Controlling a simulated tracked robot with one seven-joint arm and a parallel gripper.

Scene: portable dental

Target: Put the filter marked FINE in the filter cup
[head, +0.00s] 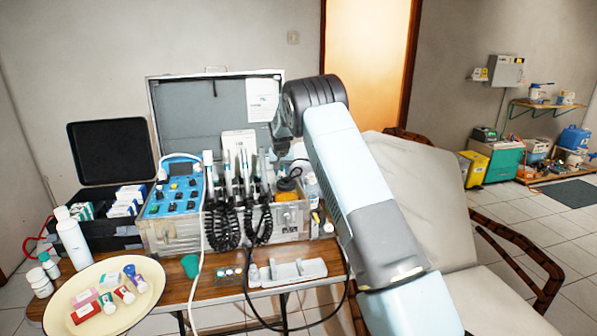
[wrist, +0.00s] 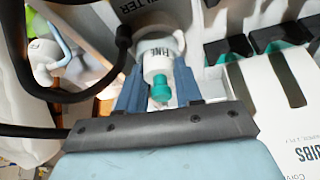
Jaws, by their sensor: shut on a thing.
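The filter marked FINE (wrist: 155,64) is a small white cylinder with a teal tip, in the middle of the wrist view. My gripper (wrist: 159,85) is shut on it, with one blue finger on each side. A white rounded rim, apparently the filter cup (wrist: 179,42), shows just beyond the filter, beside a label of which I can read "LTER". The filter overlaps this rim in the picture; I cannot tell whether it is inside the cup or only in front of it. In the head view my arm reaches over the open dental case (head: 215,110), and the filter cannot be made out.
A black hose (wrist: 75,95) loops close to the left finger. A white box marked BIBS (wrist: 285,110) lies to the right. In the head view, upright handpieces (head: 240,170) and a blue control unit (head: 175,192) crowd the case. A cream tray (head: 60,293) stands front left.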

